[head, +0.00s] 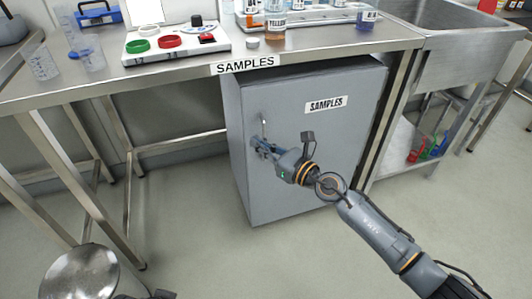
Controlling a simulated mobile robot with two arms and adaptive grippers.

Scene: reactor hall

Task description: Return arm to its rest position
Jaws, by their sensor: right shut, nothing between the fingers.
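My right arm comes in from the lower right. Its gripper (264,149) is shut and empty, at the left side of the front of the grey samples cabinet (310,170). The cabinet's vertical metal handle (264,128) shows just above the fingertips. Whether the fingers touch the handle or the door I cannot tell. The cabinet door looks closed and bears a white samples label (326,104).
The cabinet stands under a steel table (190,76) that carries a tray with coloured rings (170,42), beakers (90,55) and sample jars (275,20). A steel sink (440,25) adjoins at right. A round stool (80,275) stands lower left. The floor before the cabinet is clear.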

